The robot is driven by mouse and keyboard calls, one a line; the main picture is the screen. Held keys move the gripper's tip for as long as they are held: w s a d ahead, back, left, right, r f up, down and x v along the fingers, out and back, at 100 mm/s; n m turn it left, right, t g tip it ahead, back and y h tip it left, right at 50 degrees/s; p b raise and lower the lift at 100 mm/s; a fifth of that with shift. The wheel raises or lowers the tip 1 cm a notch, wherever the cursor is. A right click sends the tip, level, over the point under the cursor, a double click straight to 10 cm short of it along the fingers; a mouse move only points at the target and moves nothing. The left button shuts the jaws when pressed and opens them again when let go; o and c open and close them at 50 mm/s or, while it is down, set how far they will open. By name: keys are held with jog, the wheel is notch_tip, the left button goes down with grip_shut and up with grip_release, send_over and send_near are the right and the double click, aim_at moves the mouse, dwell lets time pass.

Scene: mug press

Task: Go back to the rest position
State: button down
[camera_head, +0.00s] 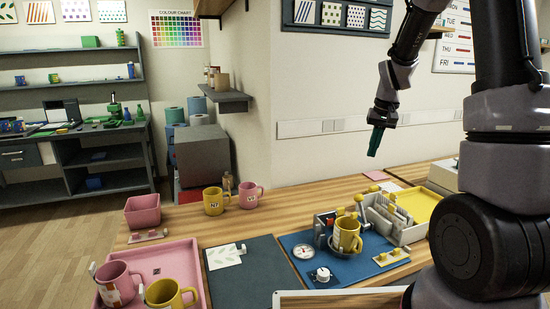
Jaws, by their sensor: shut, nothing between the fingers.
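My gripper (375,142) hangs in the air above the back of the wooden table (290,205), pointing down. Its green fingers are together and hold nothing. It is clear of everything below it. The arm comes in from the upper right. A yellow mug (347,237) sits in the mug press (325,229) on a blue mat (305,243). A gauge and a knob show on the mat in front of the press.
A pink tray (193,256) with a pink mug (117,283) and a yellow mug (166,295) is at the front left. Another yellow mug (213,201) and pink mug (250,194) stand behind it. A yellow tray (424,204) is at right. The dark mat (243,280) is mostly bare.

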jog(key=s+a+r+t, duration=0.3)
jog(key=s+a+r, duration=0.1)
jog(key=s+r, duration=1)
jog(key=s+a+r+m+t+y, duration=0.1)
jog(key=s+r, duration=0.3)
jog(key=s, duration=0.6)
jog(key=shift+s+a+t, duration=0.25)
jog(key=shift+a+t, duration=0.35)
jog(key=shift+a, duration=0.1)
